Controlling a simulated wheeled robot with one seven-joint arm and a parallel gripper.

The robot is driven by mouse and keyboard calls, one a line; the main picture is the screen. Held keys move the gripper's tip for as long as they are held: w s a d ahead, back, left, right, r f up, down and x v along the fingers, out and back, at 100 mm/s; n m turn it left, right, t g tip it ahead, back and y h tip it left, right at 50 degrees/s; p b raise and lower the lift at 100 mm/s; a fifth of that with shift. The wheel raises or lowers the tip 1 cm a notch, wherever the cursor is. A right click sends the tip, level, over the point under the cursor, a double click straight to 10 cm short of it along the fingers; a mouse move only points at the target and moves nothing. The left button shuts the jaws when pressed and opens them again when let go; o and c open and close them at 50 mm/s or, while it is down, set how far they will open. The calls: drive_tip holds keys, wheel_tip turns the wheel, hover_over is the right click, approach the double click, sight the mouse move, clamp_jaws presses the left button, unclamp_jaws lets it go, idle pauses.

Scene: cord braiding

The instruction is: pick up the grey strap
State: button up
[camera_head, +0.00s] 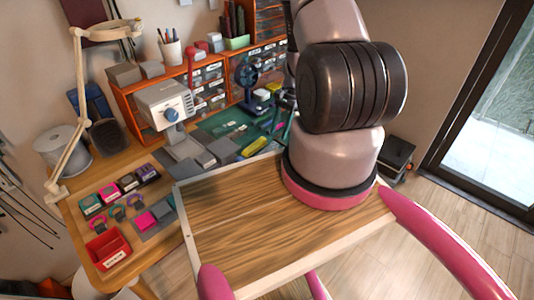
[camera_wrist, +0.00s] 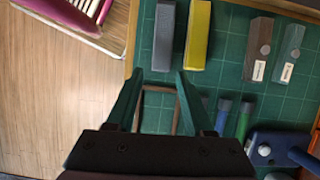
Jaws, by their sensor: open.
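In the wrist view, my gripper (camera_wrist: 160,74) is open, its two dark green fingers apart over a green cutting mat (camera_wrist: 229,60). Between the fingers a thin grey-brown rectangular loop (camera_wrist: 160,88) shows on the mat. It looks like the grey strap, but I cannot be sure; its near end is hidden by my gripper. I see nothing held. Beyond the fingertips lie a grey bar (camera_wrist: 165,36) and a yellow bar (camera_wrist: 197,36), side by side. In the head view, my arm hides the gripper.
A blue device (camera_wrist: 278,148) stands right of my gripper in the wrist view, near blue and green handles. In the head view, a white machine (camera_head: 163,102), an orange drawer unit (camera_head: 127,101), a lamp (camera_head: 78,110) and a red tray (camera_head: 108,250) stand on the bench.

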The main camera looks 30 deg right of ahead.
sight(274, 146)
drive_tip(key=x, duration=0.5)
drive_tip(key=shift+w+a+f, duration=0.1)
drive_tip(key=shift+w+f, duration=0.05)
drive_tip(key=shift+f, duration=0.2)
clamp_jaws()
